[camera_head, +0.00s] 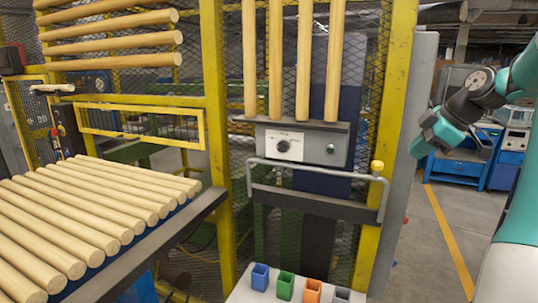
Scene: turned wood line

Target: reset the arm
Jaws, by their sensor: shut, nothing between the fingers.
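My arm (480,85), teal and black, reaches in from the right edge, bent at the elbow and wrist. My gripper (484,148) is the small dark end beside the teal wrist, in the air in front of the blue cabinets. It is shut and holds nothing that I can see. Its fingers are small and dark here. It is well apart from the wooden rods and the cups.
Turned wooden rods (85,215) lie on a sloping rack at left. Upright rods (304,60) stand above a control box (290,147). Yellow mesh fencing (215,90) surrounds them. Small coloured cups (286,286) stand on a white surface. Open floor (420,260) lies at right.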

